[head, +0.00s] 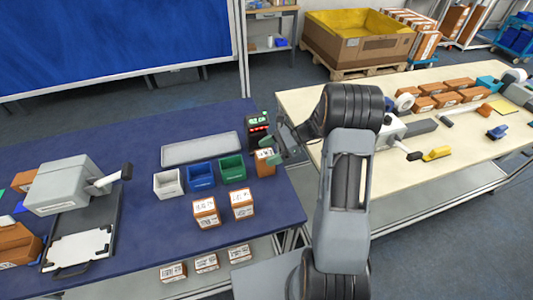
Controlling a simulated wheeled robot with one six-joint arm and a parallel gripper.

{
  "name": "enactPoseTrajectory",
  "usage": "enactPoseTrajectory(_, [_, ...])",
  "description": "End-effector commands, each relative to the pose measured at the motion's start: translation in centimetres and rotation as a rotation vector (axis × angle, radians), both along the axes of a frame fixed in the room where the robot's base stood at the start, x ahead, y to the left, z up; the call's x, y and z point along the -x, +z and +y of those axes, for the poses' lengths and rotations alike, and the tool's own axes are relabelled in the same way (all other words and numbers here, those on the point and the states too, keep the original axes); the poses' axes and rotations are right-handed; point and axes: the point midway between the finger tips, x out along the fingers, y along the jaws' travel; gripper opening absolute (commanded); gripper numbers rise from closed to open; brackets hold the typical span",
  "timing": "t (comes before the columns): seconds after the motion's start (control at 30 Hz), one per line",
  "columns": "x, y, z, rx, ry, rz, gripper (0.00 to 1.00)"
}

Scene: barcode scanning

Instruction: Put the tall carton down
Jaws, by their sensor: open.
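A brown carton with a white label on top, which looks like the tall carton (265,168), is upright at the right end of the blue table (140,150) in the head view. My gripper (277,146) is open right beside it, reaching in from the right. The fingers partly overlap the carton's upper right side, and I cannot tell whether they touch it. The carton appears to stand on the table, but its base is small in view. A dark scanner (258,125) with a green display and red light stands just behind it.
White (167,184), blue (201,178) and green (232,170) bins stand left of the carton. Two labelled cartons (205,213) (242,206) are in front. A grey tray (202,150) lies behind the bins. A cream table (450,130) with boxes and tools is at right.

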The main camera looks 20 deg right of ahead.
Motion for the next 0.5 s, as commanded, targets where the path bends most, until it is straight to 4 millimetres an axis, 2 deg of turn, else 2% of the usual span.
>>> enactPoseTrajectory(0.3, [0.0, 2.1, -5.7, 0.002, -0.004, -0.004, 0.76])
enactPoseTrajectory(0.5, [0.0, 3.3, -8.5, 0.001, -0.002, -0.001, 0.76])
